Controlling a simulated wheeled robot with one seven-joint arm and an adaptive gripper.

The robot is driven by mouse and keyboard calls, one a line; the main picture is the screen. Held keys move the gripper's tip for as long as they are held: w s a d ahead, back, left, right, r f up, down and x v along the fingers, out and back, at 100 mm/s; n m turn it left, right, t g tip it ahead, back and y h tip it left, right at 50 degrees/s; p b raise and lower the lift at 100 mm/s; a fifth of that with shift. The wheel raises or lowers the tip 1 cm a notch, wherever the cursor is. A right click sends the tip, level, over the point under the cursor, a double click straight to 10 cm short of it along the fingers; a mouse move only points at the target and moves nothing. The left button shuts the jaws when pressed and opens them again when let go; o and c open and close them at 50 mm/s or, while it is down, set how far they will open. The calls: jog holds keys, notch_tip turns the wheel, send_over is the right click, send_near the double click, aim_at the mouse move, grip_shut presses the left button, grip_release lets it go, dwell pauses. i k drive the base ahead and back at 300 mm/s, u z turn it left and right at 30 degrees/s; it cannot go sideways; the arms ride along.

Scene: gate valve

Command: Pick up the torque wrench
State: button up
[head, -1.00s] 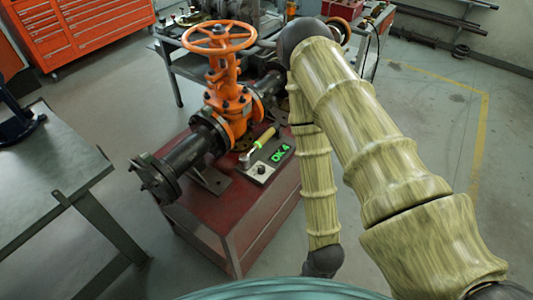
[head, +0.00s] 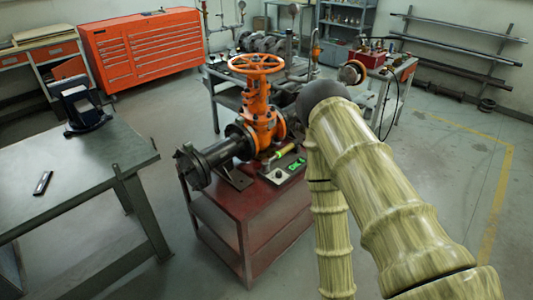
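The torque wrench (head: 284,152), with a yellow-green handle and a dark metal head, lies on top of the red cart (head: 258,206). It is beside a grey box with a green lit display (head: 296,166), close to the orange gate valve (head: 259,115). I cannot tell if the wrench rests on the box or in a holder. My arm covers the area to the right of the cart, and its lower link runs down out of the picture. My gripper is not in view.
The black pipe flange (head: 192,166) sticks out over the cart's left edge. An orange tool cabinet (head: 144,48) and other benches stand behind. Floor is open between the workbench and the cart.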

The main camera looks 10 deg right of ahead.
aim_at(265, 162)
jog(key=u, duration=0.55)
jog(key=i, duration=1.15)
jog(key=z, duration=0.3)
